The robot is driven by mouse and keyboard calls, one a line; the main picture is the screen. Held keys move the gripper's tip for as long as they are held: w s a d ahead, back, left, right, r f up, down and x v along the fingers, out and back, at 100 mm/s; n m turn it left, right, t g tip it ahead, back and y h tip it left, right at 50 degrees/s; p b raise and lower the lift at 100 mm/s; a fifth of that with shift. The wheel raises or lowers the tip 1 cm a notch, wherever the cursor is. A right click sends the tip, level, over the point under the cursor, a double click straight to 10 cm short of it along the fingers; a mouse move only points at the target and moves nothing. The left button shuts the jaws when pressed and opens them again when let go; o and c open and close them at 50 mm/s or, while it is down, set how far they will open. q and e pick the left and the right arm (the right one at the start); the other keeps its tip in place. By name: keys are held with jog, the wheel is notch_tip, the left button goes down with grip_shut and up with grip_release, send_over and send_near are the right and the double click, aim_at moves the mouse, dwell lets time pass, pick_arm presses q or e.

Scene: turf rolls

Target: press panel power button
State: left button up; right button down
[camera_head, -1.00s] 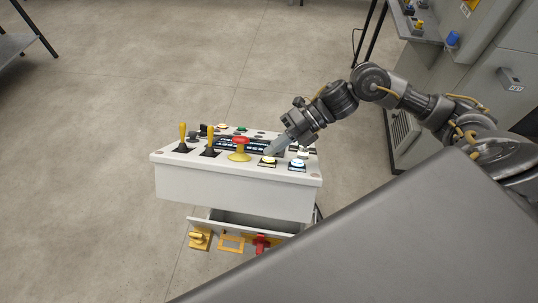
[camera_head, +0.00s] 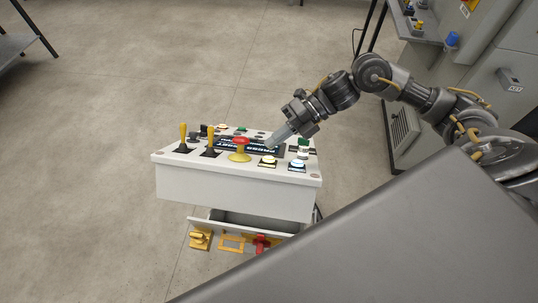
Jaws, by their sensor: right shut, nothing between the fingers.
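A white control panel (camera_head: 235,188) stands left of centre, with a dark display (camera_head: 232,146) showing light text. A red mushroom button on a yellow base (camera_head: 239,148) sits near the front. A yellow-lit button (camera_head: 268,160) and a white-lit button (camera_head: 297,165) are to its right. I cannot tell which button is the power button. My right gripper (camera_head: 270,144) is shut and empty, its fingers pointing down and left over the display, just behind the yellow-lit button. Whether its tip touches the panel is unclear. My left gripper is out of view.
Two yellow-handled levers (camera_head: 183,137) stand on the panel's left side. Below the panel is an open drawer (camera_head: 250,222) with yellow and red parts at its front. Grey cabinets (camera_head: 480,80) stand at the right.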

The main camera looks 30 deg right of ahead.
jog(key=r, duration=0.1)
jog(key=w+d+r, duration=0.1)
jog(key=w+r, duration=0.1)
jog(key=shift+w+d+r+p, duration=0.15)
jog(key=shift+d+p, duration=0.15)
jog(key=shift+d, duration=0.05)
dwell(0.8)
